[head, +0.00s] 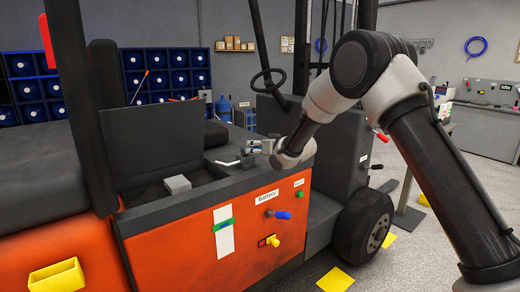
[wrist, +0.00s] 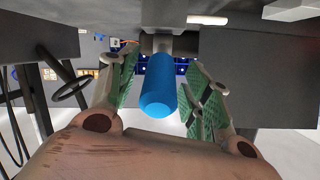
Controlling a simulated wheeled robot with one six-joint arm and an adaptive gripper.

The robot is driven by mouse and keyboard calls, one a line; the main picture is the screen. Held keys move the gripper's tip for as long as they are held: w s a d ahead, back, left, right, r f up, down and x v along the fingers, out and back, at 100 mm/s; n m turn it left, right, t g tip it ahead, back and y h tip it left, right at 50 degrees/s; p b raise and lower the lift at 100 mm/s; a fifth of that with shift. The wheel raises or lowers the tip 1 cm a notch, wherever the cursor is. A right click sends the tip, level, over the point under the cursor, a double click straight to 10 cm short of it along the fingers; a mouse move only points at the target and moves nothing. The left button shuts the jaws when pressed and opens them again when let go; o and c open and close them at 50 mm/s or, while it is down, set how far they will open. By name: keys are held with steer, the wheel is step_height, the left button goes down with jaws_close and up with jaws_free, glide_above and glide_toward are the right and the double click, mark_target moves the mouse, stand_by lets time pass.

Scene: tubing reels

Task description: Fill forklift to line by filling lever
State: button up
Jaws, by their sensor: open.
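A blue cylindrical handle (wrist: 158,97) lies between the two fingers of my gripper (wrist: 160,92) in the wrist view, with its rounded end toward me. The fingers, with green pads, are open with gaps on both sides of it. In the head view my gripper (head: 255,147) is at the top edge of the orange forklift (head: 185,252), near the end of a pale lever (head: 232,162). My fingers largely hide the blue handle there. A white upright gauge strip (head: 225,245) with a green line (head: 223,225) is on the forklift's side. I cannot tell the fill level.
Beside the gauge are a blue-tipped lever (head: 283,215), a yellow knob (head: 273,241) and a green knob (head: 299,194), near a "Battery" label (head: 266,197). A raised cover (head: 150,143) stands behind the open compartment. A steering wheel (head: 268,80) and front wheel (head: 364,228) are nearby.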

steer(key=v, duration=1.2)
steer(key=shift+r, duration=0.15)
steer(key=shift+w, duration=0.1)
